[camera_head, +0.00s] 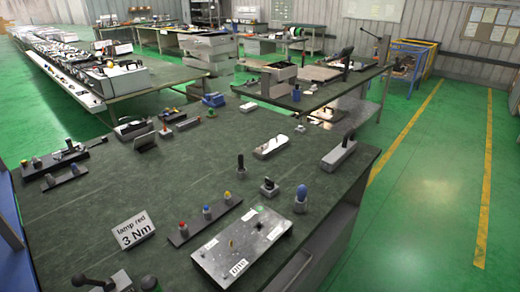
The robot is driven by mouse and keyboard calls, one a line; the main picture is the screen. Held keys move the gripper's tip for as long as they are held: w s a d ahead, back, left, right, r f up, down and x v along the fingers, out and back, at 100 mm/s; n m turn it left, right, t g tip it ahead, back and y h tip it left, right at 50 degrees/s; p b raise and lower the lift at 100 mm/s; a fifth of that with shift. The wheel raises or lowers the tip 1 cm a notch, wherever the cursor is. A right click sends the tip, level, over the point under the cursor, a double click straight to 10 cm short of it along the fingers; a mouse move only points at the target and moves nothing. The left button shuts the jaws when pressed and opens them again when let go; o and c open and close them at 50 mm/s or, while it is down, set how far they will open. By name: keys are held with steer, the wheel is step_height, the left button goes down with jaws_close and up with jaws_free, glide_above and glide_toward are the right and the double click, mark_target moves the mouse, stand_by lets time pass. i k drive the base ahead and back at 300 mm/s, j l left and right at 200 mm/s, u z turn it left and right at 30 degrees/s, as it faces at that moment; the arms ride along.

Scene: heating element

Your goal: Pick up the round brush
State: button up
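I cannot pick out a round brush for certain among the small parts on the dark green workbench (130,188). A small upright piece with a blue rounded top (301,192) stands near the bench's right side. A black upright knob on a grey base (268,186) stands just left of it, and another black upright piece (240,164) is behind. They are too small to tell what they are. My gripper is not in view.
A grey metal plate (225,258) lies at the front, beside a strip with coloured lamps (205,218) and a "lamp red 3 Nm" sign (133,231). Several parts line the bench's left and back. The green floor (415,215) on the right is clear.

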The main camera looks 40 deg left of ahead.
mark_target(240, 157)
steer(key=i+u, duration=0.35)
steer(key=i, duration=0.15)
steer(key=i+l+u, duration=0.35)
steer(key=i, duration=0.2)
steer(key=i+l+u, duration=0.2)
steer(key=i+u, duration=0.15)
steer(key=i, duration=0.15)
steer(key=i+u, duration=0.15)
steer(key=u, duration=0.3)
steer(key=i+u, duration=0.15)
steer(key=u, duration=0.3)
steer(key=i+u, duration=0.15)
steer(key=u, duration=0.25)
steer(key=i+l+u, duration=0.15)
steer(key=u, duration=0.3)
steer(key=i+l+u, duration=0.1)
steer(key=u, duration=0.35)
steer(key=l, duration=0.1)
